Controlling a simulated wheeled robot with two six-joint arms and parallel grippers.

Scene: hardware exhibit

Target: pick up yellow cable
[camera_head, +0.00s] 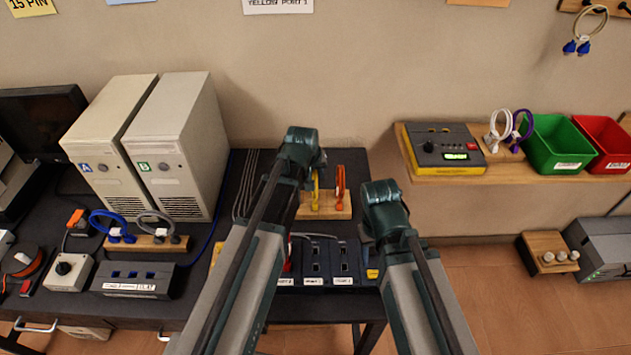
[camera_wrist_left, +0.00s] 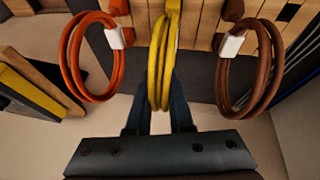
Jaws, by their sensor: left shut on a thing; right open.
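The yellow cable (camera_head: 315,190) is a coiled loop at the wooden rack (camera_head: 335,210) on the dark table, partly behind my left wrist. In the left wrist view the yellow cable (camera_wrist_left: 161,55) runs between the fingers of my left gripper (camera_wrist_left: 160,95), which is shut on it. Its top end is still at the wood slats. An orange cable (camera_wrist_left: 75,55) hangs to its left and a brown cable (camera_wrist_left: 262,75) to its right. My right gripper (camera_head: 380,190) is open and empty, right of the rack; its fingers are mostly hidden.
Panels with ports (camera_head: 342,255) lie in front of the rack. Two computer towers (camera_head: 180,150) and a blue cable (camera_head: 108,222) stand left. A wall shelf (camera_head: 400,140) at right holds a yellow-and-black device (camera_head: 445,150), a green bin (camera_head: 555,148) and a red bin (camera_head: 605,140).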

